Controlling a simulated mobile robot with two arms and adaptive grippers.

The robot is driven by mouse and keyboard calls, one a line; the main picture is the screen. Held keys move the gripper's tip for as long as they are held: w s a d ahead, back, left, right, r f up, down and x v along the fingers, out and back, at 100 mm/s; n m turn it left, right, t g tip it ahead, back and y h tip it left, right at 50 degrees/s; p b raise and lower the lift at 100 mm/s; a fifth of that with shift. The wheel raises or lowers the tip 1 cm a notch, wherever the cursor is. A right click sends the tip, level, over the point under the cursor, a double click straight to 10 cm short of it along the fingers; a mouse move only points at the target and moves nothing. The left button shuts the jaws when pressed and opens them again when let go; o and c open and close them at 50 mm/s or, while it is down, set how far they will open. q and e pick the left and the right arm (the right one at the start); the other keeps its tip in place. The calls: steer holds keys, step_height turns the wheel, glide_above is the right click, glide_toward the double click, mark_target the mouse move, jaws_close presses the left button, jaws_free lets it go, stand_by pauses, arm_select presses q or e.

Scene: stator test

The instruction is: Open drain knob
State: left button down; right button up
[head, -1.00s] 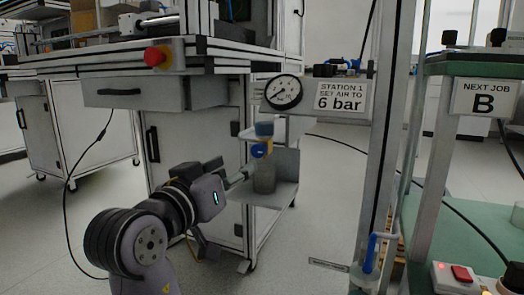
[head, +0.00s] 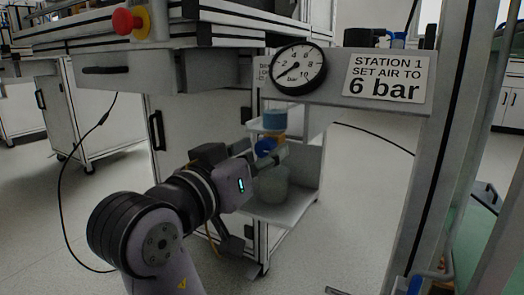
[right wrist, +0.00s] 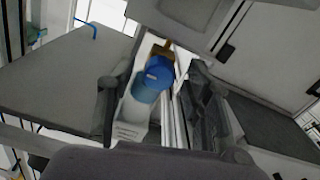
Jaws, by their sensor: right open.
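A filter unit stands on a small shelf under the gauge. It has a blue cap (head: 275,119), an orange part (head: 275,136), a round blue knob (head: 265,147) and a clear greyish bowl (head: 270,185). I cannot tell for sure which part is the drain knob. My right gripper (head: 268,158) is open beside the unit, its fingers overlapping the knob and bowl top in the head view. In the right wrist view, a blue round part (right wrist: 158,70) lies between the spread fingers (right wrist: 150,98); contact cannot be told. My left gripper is not in view.
A pressure gauge (head: 299,69) has its needle at the low end, beside a "6 bar" sign (head: 388,77). The shelf (head: 296,203) surrounds the unit from below. A cabinet (head: 200,130) with an emergency button (head: 126,21) stands left, a post (head: 447,150) right.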

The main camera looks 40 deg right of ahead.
jaws_close()
steer(key=shift+r+n+p, duration=0.15)
steer(key=shift+n+p, duration=0.15)
steer(key=shift+p, duration=0.3)
steer(key=shift+n+p, duration=0.4)
steer(key=shift+p, duration=0.15)
jaws_free()
stand_by(0.4)
